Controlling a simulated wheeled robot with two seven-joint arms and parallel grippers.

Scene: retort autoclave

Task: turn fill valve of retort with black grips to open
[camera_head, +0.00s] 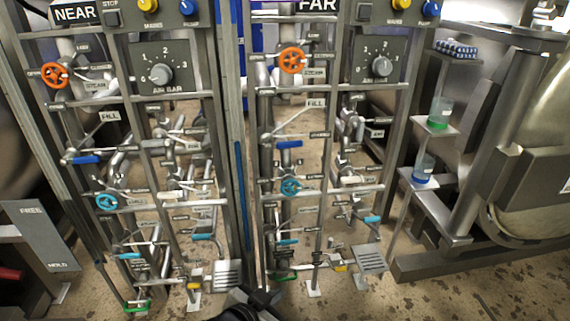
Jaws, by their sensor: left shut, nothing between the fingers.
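Two valve panels stand side by side, signed NEAR (75,13) and FAR (318,5). Each has a FILL label, on the near panel (110,116) and on the far panel (316,103). A blue lever (86,160) sits below the near FILL label, and another blue lever (289,144) sits below the far one. Both look roughly level. I cannot tell which retort has black grips. My left gripper (264,298) is dark, shut and empty at the bottom middle, low in front of the panels and apart from both levers. My right gripper is not in view.
Orange handwheels (55,75) (292,60), light-blue handwheels (107,202) (291,187) and several small levers crowd the pipes. Grey posts and rails frame them. Shelves with a green-liquid beaker (440,114) and a blue-liquid beaker (423,168) stand right, beside a large steel vessel (540,150).

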